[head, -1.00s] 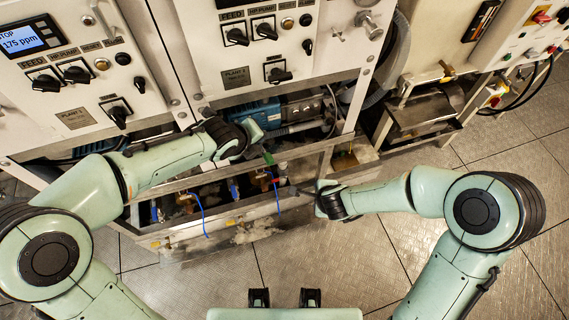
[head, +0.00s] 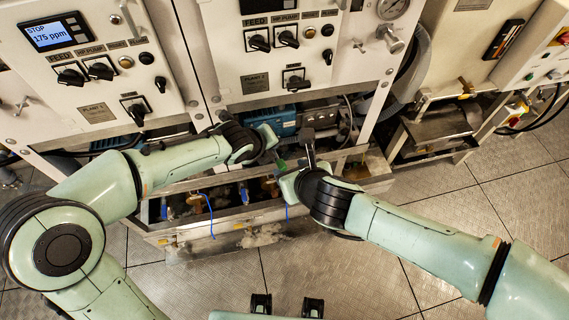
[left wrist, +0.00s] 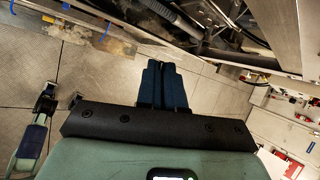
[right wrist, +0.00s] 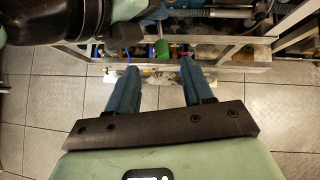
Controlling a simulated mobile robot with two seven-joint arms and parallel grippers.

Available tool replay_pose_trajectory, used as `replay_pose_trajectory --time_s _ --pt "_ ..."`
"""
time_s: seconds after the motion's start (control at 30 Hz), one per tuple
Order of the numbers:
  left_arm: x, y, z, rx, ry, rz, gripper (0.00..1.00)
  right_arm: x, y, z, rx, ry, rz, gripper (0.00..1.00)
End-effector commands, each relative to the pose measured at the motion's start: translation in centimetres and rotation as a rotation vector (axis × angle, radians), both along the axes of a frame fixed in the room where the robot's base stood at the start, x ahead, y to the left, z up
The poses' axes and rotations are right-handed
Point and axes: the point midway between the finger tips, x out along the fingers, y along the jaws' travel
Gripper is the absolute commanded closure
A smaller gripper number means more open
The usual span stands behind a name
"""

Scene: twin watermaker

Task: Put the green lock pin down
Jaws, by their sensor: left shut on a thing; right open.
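The green lock pin (head: 281,165) shows as a small green piece just below the tips of my left gripper (head: 272,143), over the low metal frame. It also shows in the right wrist view (right wrist: 162,48), hanging near the left gripper's fingers. My left gripper is shut on it; in the left wrist view its fingers (left wrist: 161,68) are together and hide the pin. My right gripper (head: 293,170) has come close to the pin from the right. In the right wrist view its fingers (right wrist: 158,66) are apart, with nothing between them.
The open metal trough (head: 225,222) below holds valves and blue cables (head: 211,215). A blue pump (head: 282,117) sits behind, under the white control panels (head: 262,75). A metal box stand (head: 437,130) is at the right. The tiled floor (head: 350,275) in front is clear.

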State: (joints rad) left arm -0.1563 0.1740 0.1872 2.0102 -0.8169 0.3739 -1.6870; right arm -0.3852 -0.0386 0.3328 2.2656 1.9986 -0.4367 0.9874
Motion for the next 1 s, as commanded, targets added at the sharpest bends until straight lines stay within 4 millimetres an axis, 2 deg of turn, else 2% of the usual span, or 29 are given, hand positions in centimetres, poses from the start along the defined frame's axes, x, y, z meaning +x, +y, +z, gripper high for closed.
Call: replay_pose_trajectory --time_s 0.2,0.43,0.6,0.9,0.97,1.0 --pt "0.0 0.0 0.0 0.0 0.0 0.0 1.0 2.5 1.4 -3.0 -0.002 0.004 0.003 0.49" --pt "0.0 0.0 0.0 0.0 0.0 0.0 1.0 4.6 2.5 -5.3 -0.002 0.004 0.003 0.49" --pt "0.0 0.0 0.0 0.0 0.0 0.0 1.0 5.3 2.8 -6.0 0.0 0.001 0.0 0.49" --pt "0.0 0.0 0.0 0.0 0.0 0.0 1.0 5.4 2.8 -6.1 -0.001 0.0 0.001 0.49" --pt "0.0 0.0 0.0 0.0 0.0 0.0 1.0 5.4 2.8 -6.1 -0.001 0.0 0.001 0.68" --pt "0.0 0.0 0.0 0.0 0.0 0.0 1.0 5.4 2.8 -6.1 -0.001 0.0 0.001 0.81"
